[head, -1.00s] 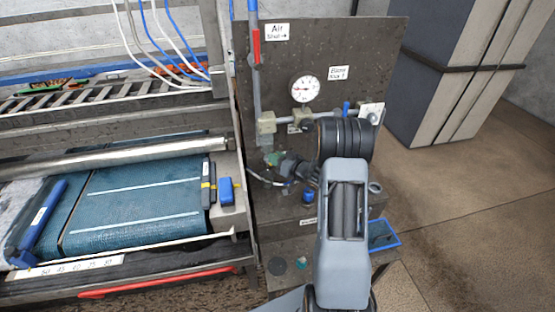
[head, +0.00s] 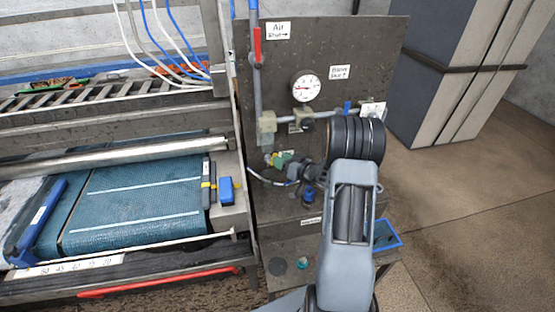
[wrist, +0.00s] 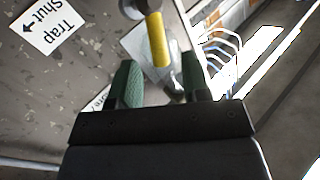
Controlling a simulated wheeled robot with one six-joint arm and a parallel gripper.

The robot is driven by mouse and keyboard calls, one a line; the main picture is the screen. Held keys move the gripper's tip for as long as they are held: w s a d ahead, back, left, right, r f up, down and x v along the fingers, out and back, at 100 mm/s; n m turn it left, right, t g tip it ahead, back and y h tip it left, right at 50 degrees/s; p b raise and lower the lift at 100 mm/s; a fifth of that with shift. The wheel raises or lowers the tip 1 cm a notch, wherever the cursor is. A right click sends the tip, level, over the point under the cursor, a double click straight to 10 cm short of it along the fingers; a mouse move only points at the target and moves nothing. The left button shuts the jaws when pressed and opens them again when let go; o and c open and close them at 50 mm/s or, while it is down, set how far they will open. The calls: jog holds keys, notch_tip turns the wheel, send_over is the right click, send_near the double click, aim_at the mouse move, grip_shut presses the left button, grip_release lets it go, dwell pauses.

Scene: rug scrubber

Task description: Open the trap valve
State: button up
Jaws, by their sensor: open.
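My gripper (wrist: 158,82) is open, with one green fingertip on each side of an empty gap in the wrist view. A yellow lever (wrist: 157,40) on a round grey fitting lies just beyond the gap, its free end near the level of the fingertips. It appears to be the trap valve's handle. I see no contact, and cannot tell the depth between them. A white label reading "Trap Shut" with an arrow (wrist: 47,25) appears upside down beside it.
The dark panel (head: 350,45) carries a pressure gauge (head: 306,88), a horizontal pipe and a red-handled air valve (head: 257,45). A blue-edged tray (head: 388,236) is at lower right. The belt machine (head: 135,200) stands to the left.

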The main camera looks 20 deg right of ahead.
jog(key=f+b+v, duration=0.1)
jog(key=v, duration=1)
jog(key=shift+r+b, duration=0.4)
